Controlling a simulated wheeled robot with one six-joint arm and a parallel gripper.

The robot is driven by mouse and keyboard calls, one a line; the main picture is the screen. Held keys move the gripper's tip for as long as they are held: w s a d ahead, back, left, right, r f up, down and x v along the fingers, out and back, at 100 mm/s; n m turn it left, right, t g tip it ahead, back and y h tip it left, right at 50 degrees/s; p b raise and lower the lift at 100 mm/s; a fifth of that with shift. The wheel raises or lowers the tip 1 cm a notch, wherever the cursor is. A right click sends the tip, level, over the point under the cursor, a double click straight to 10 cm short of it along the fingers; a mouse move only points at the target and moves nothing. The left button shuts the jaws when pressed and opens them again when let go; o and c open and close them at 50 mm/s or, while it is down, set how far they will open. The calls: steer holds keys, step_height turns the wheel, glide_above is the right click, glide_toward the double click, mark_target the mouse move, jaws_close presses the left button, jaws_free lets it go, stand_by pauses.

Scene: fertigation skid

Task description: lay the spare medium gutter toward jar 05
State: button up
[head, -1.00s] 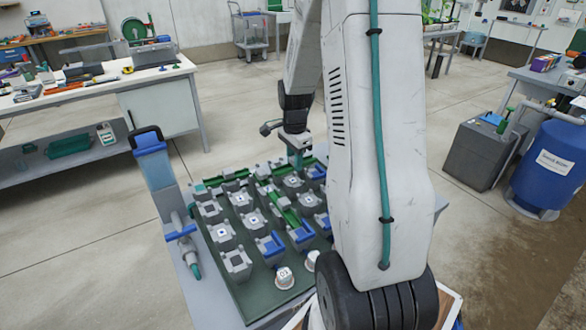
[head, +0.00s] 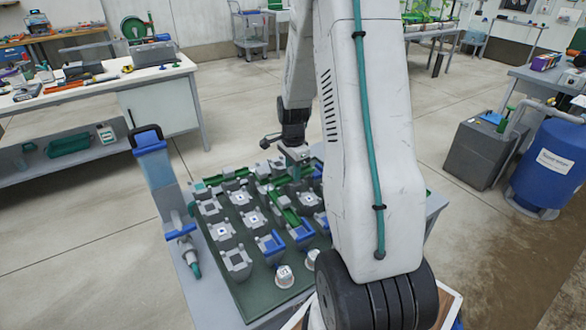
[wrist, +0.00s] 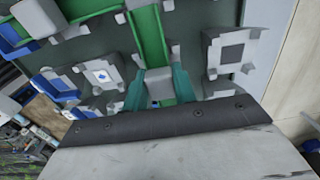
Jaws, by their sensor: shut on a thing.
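My gripper (head: 298,168) is low over the far part of the green board, and my arm hides part of the board. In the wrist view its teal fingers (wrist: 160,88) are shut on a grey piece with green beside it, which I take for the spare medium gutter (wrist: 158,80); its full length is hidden. Just beyond it, a green channel (wrist: 148,32) runs between grey blocks. Two white jars (head: 284,276) stand at the board's front edge, one partly behind my arm. Their labels are too small to read, so I cannot tell which is jar 05.
The board (head: 240,296) carries several grey blocks (head: 236,262) and blue-and-grey pieces (head: 271,246) close around my gripper. A blue-topped upright column (head: 153,165) stands at its left. A blue barrel (head: 548,165) stands far right. Open floor lies beyond the table.

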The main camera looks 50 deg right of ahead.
steer(key=o, duration=1)
step_height(320, 180, up, 13)
steer(key=s+a+r+n, duration=0.2)
steer(key=a+r+n, duration=0.2)
steer(key=a+r, duration=0.3)
steer(key=shift+s+a+r+n+t, duration=0.2)
steer(key=shift+s+a+r+n, duration=0.6)
steer(key=shift+s+a+n, duration=2.35)
steer(key=shift+s+a+r+n+t, duration=0.2)
steer(key=shift+s+a+r+n, duration=0.55)
steer(key=shift+s+a+n, duration=2.35)
steer(key=shift+s+a+r+n+t, duration=0.2)
steer(key=shift+s+a+r+n, duration=0.6)
steer(key=shift+s+a+n, duration=2.3)
